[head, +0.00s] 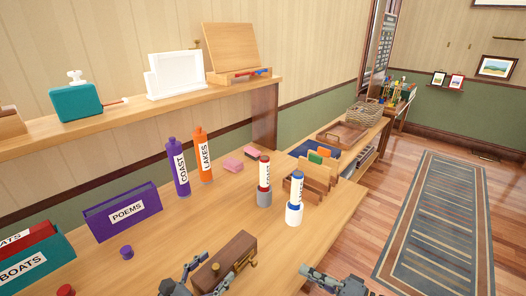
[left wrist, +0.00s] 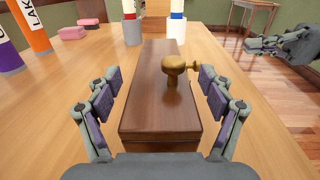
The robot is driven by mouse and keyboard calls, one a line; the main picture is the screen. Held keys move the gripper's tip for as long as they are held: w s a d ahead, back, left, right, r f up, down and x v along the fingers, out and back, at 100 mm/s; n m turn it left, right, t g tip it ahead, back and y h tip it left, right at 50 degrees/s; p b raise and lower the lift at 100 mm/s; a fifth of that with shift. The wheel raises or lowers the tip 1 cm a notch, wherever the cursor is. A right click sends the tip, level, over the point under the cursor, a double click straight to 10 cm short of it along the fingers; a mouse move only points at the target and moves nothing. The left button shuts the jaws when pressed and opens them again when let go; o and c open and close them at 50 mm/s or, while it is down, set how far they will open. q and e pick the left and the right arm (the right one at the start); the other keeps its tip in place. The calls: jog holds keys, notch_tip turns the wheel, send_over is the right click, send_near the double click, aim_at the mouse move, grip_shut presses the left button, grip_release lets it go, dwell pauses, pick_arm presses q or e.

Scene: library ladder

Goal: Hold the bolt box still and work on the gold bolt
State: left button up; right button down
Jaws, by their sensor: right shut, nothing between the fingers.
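The bolt box (head: 236,250) is a long brown wooden block near the front edge of the table. It fills the middle of the left wrist view (left wrist: 158,105). The gold bolt (left wrist: 175,68) has a round knob on the box top and a short arm pointing right. My left gripper (left wrist: 160,80) is open, with one finger on each side of the box and a visible gap on the left. It also shows in the head view (head: 208,274). My right gripper (head: 306,270) is shut and empty, to the right of the box and apart from it.
A red-capped tube (head: 264,172) and a blue-capped tube (head: 296,190) stand in holders behind the box. Purple (head: 180,165) and orange (head: 202,155) bottles and a purple POEMS bin (head: 125,212) stand further left. Bare table surrounds the box.

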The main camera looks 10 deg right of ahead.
pick_arm(q)
jog(key=v, duration=0.9)
jog(key=shift+s+a+f, duration=0.1)
jog(key=shift+s+a, duration=0.1)
jog(key=shift+s, duration=0.1)
jog(key=shift+v, duration=1.15)
